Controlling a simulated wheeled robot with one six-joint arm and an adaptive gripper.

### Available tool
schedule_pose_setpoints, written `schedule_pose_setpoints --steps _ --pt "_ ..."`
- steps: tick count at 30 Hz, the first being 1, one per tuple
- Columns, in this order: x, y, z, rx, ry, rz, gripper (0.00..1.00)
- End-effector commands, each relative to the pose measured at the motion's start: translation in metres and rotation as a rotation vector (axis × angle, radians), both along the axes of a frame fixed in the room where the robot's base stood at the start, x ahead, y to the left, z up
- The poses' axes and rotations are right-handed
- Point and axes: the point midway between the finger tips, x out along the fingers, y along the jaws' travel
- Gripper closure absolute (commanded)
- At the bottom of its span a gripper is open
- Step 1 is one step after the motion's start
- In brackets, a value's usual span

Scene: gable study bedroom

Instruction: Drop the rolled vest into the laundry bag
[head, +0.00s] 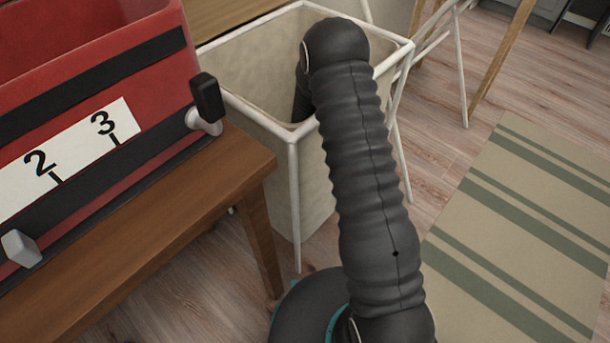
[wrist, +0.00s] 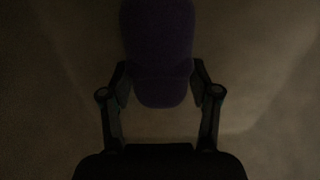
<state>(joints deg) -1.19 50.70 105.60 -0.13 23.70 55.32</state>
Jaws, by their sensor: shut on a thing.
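The laundry bag (head: 233,58) is a beige cloth bag hung in a white frame, open at the top. My arm reaches over its near rim and bends down into its mouth. In the head view my gripper and what it holds are hidden by the arm and bag. In the wrist view my gripper (wrist: 160,92) is shut on the dark purple rolled vest (wrist: 158,45), one finger on each side. Dim beige cloth surrounds them, so they appear to be inside the bag. The picture is too dark to tell whether the vest touches the cloth.
A red box (head: 75,50) with black bands and a number strip stands on a wooden bench (head: 215,180) at the left, close beside the bag. A green-striped rug (head: 520,240) lies on the wooden floor at the right.

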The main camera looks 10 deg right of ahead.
Motion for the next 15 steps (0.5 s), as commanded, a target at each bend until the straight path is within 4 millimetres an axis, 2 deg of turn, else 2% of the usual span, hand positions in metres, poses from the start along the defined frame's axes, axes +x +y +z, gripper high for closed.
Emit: schedule_pose_setpoints --steps 2,3,6,15 --pt "0.0002 0.0000 0.0000 0.000 0.000 0.000 0.80" --pt "0.0001 0.0001 0.0000 0.000 0.000 0.000 0.33" --pt "0.0001 0.0000 0.0000 0.000 0.000 0.000 0.13" --pt "0.0001 0.0001 0.0006 0.000 0.000 0.000 0.13"
